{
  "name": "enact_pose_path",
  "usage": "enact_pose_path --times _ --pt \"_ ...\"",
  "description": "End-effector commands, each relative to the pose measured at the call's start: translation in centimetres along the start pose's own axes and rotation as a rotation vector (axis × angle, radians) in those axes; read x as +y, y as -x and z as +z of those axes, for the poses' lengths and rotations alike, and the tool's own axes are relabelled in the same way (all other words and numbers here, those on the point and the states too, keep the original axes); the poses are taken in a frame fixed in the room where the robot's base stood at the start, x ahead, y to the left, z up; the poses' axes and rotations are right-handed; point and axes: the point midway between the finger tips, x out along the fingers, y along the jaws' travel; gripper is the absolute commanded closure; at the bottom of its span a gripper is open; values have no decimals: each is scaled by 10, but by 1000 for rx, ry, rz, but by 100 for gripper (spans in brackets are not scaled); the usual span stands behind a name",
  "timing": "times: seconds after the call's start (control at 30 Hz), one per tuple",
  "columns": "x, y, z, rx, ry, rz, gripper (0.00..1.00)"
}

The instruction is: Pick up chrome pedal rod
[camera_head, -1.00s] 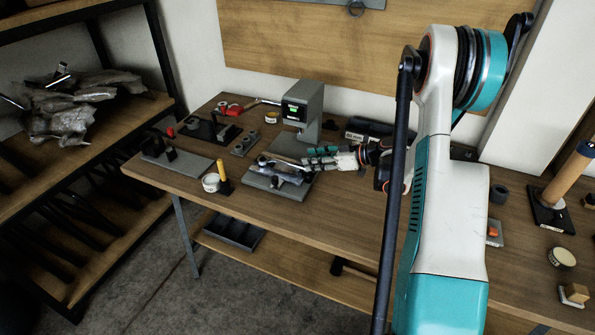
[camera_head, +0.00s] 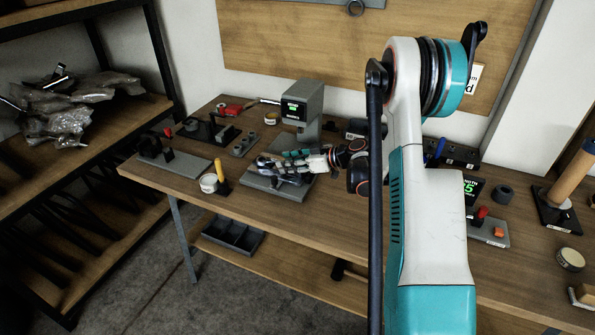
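My gripper (camera_head: 282,163) reaches in from the right, over the grey fixture plate (camera_head: 284,190) of the press-like device. Its fingers point left and are small and dark in the head view. A shiny metal piece, likely the chrome pedal rod, lies on this fixture in the earlier view. It is now mostly covered by my fingers, and I cannot make out its outline. I cannot tell whether the fingers touch it or whether they are open or shut.
A grey device with a green display (camera_head: 302,105) stands just behind the fixture. A yellow-handled tool (camera_head: 222,178) and a round tin (camera_head: 209,183) stand to the left. Parts crowd the bench's right side.

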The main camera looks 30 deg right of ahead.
Motion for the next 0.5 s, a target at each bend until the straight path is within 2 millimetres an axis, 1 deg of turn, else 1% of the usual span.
enact_pose_path --times 0.03,0.07,0.1,0.17,0.2,0.23,0.5 --pt "0 0 0 0 0 0 64" --pt "0 0 0 0 0 0 66" --pt "0 0 0 0 0 0 76" --pt "0 0 0 0 0 0 89" --pt "0 0 0 0 0 0 98" --pt "0 0 0 0 0 0 100" --pt "0 1 -1 1 0 0 100"
